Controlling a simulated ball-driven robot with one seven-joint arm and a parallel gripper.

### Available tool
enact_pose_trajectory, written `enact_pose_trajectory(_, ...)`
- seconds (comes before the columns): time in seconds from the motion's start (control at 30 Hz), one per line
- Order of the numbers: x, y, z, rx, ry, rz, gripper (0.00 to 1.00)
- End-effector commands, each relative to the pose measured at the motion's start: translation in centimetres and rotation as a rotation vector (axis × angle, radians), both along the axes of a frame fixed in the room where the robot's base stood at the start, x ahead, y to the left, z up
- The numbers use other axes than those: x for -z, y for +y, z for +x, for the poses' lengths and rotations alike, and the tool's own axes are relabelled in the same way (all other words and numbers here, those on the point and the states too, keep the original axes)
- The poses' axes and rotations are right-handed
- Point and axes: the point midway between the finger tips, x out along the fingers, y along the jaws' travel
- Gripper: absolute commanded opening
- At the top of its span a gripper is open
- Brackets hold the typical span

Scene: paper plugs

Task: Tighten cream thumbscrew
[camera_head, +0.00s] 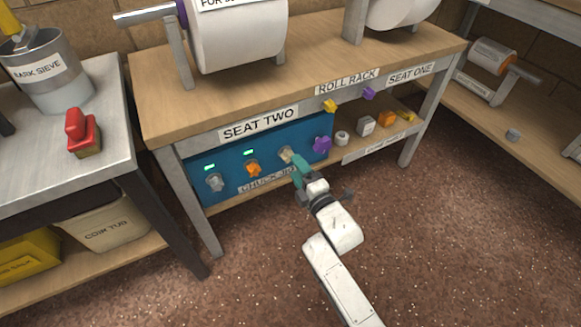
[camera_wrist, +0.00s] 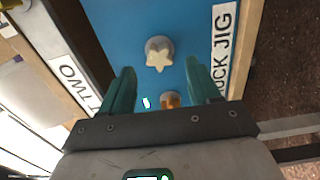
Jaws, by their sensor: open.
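The cream thumbscrew (camera_head: 286,154) is star-shaped and sits on the blue chuck jig panel (camera_head: 225,160) under the bench. In the wrist view the thumbscrew (camera_wrist: 158,54) stands on a grey round base, just beyond the fingertips and roughly centred between them. My gripper (camera_wrist: 160,70) is open, with its two teal fingers spread and nothing between the tips. In the head view my gripper (camera_head: 296,168) is right at the panel, in front of the cream thumbscrew. I cannot tell whether a finger touches it.
A grey knob (camera_head: 214,182) and an orange knob (camera_head: 253,169) are on the panel to the left, each with a green light above. A purple knob (camera_head: 321,144) is close on the right. Several small parts lie on the shelf (camera_head: 362,152) further right.

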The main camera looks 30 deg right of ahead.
Motion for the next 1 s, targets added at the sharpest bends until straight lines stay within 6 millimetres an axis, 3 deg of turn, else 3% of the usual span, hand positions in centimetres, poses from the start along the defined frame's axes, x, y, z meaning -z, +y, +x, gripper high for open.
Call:
enact_pose_trajectory(0.2,0.0,0.0,0.0,0.0,-0.001,-0.186,0.62)
enact_pose_trajectory(0.63,0.0,0.0,0.1,0.0,-0.001,-0.188,0.62)
enact_pose_trajectory(1.0,0.0,0.0,1.7,0.0,-0.001,-0.186,0.62)
